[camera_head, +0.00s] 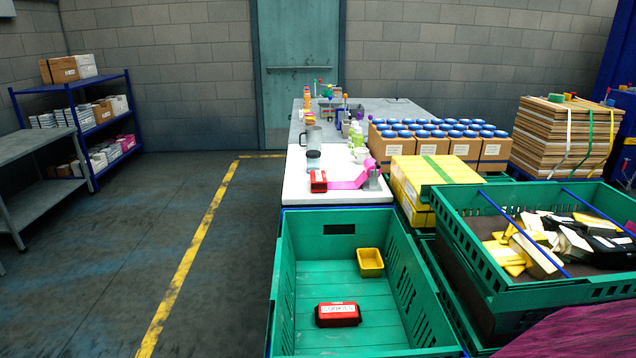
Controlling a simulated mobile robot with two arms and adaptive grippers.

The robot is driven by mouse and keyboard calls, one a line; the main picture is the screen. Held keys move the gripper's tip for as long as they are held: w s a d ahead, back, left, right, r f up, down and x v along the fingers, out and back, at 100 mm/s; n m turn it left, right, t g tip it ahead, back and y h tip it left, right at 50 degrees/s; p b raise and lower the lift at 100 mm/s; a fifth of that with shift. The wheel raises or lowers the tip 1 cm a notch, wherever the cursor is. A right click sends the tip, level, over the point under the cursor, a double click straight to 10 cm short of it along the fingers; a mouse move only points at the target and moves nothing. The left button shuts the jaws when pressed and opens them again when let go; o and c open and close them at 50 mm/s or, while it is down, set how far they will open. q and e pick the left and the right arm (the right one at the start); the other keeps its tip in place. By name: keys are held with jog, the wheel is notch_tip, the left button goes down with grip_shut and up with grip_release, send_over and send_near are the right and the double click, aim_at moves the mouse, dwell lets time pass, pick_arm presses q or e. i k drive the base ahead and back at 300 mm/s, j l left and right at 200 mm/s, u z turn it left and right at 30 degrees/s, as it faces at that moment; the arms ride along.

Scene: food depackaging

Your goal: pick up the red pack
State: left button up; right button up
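A red pack (338,314) with a white label and dark edges lies flat on the floor of the green crate (286,268) in front of me. A second, smaller red pack (318,180) stands on the white table (297,192) beyond the crate, near its front left. Neither of my grippers shows in the head view, so nothing is seen touching either pack.
A yellow tub (370,262) sits in the same crate, behind and right of the red pack. A second green crate (470,262) holding mixed packs stands to the right, beside yellow boxes (428,178). The floor on the left is clear up to the shelves.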

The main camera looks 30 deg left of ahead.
aim_at(318, 178)
jog(key=k+j, duration=0.1)
jog(key=j, duration=0.3)
jog(key=k+j, duration=0.1)
jog(key=j, duration=0.25)
jog(key=k+j, duration=0.1)
jog(key=j, duration=0.3)
jog(key=k+j, duration=0.15)
jog(key=j, duration=0.25)
jog(key=l+u, duration=0.05)
